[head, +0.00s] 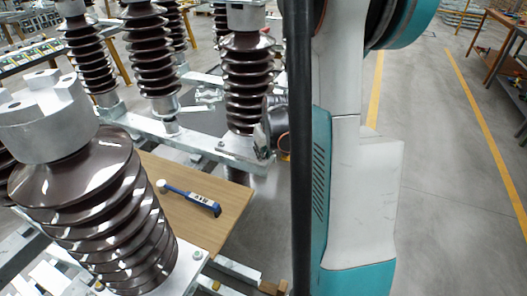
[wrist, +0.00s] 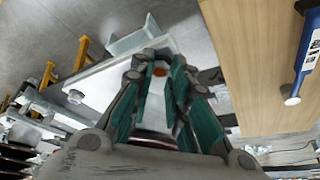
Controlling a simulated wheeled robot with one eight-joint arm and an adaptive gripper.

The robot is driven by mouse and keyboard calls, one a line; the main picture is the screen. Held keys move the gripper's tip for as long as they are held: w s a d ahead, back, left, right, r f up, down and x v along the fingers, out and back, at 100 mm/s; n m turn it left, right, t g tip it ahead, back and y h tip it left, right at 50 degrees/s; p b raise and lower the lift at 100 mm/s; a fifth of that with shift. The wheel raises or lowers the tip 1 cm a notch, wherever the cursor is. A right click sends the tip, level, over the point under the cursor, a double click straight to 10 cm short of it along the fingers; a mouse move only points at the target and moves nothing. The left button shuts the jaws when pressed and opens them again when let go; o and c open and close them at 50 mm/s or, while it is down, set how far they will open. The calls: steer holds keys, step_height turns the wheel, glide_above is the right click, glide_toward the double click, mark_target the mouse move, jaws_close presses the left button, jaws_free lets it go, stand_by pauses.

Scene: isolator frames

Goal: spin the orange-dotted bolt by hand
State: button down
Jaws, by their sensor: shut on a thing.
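The orange-dotted bolt (wrist: 160,72) shows in the wrist view as a small orange spot between the fingertips, at the edge of a pale metal plate. My gripper (wrist: 157,68) is shut around it, with one teal-and-grey finger on each side. Most of the bolt is hidden by the fingers. In the head view my gripper (head: 264,139) is partly covered by my arm and a dark vertical bar. It is at the right end of the pale base plate (head: 232,150) under a brown ribbed insulator (head: 246,85). The orange dot cannot be made out there.
A wooden board (head: 222,204) holds a blue-handled tool (head: 190,197), which also shows in the wrist view (wrist: 308,50). A large insulator (head: 95,205) stands close at the front left. Another bolt (wrist: 75,97) sits on the plate.

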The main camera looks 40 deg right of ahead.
steer(key=shift+m, duration=0.4)
steer(key=c, duration=1.5)
jaws_free()
steer(key=v, duration=1.2)
steer(key=shift+a, duration=0.15)
